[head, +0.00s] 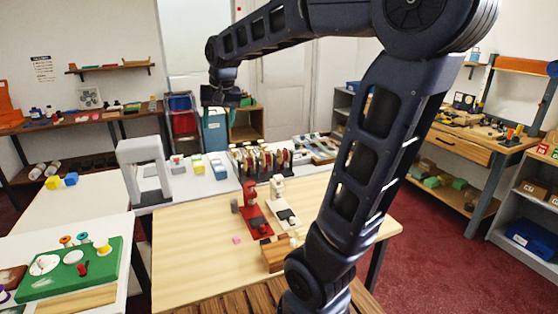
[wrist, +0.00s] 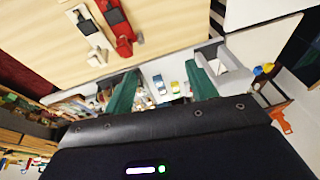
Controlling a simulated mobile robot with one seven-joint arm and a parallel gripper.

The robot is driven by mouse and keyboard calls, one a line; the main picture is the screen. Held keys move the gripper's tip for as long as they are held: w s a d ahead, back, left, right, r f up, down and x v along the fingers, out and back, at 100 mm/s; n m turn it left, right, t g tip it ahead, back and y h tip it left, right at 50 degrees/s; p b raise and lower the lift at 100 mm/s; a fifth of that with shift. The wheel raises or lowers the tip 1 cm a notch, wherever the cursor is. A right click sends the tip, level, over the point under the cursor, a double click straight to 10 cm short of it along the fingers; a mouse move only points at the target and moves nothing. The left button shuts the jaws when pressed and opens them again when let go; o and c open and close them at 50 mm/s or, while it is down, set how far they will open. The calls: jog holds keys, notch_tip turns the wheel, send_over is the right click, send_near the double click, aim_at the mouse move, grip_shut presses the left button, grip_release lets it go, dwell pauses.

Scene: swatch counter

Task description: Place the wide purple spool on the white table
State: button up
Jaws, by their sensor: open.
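A spool with purple on it (head: 4,295) sits at the far lower left of the head view, cut off by the frame edge, so its width cannot be told. A white table (head: 90,208) stands at the left, with a yellow block and a blue block near its far left. My gripper (head: 222,97) is raised over the back of the room, far from the purple spool. The wrist view shows its two green fingers spread with nothing between them (wrist: 160,85). No purple spool shows in the wrist view.
A green board (head: 75,275) with several spools lies on the near-left surface. The wooden table (head: 185,255) holds a red device (head: 252,210), a cream device (head: 280,200) and a wooden block. The white table's middle is clear.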

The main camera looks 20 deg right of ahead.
jog(key=s+d+f, duration=0.4)
jog(key=s+d, duration=0.2)
jog(key=s, duration=0.2)
jog(key=s+d+f+t+h, duration=0.1)
jog(key=s+d+f, duration=0.3)
jog(key=s, duration=0.5)
jog(key=d, duration=0.2)
jog(key=shift+s+d+n, duration=0.15)
jog(key=shift+d+n, duration=0.15)
jog(key=shift+d, duration=0.05)
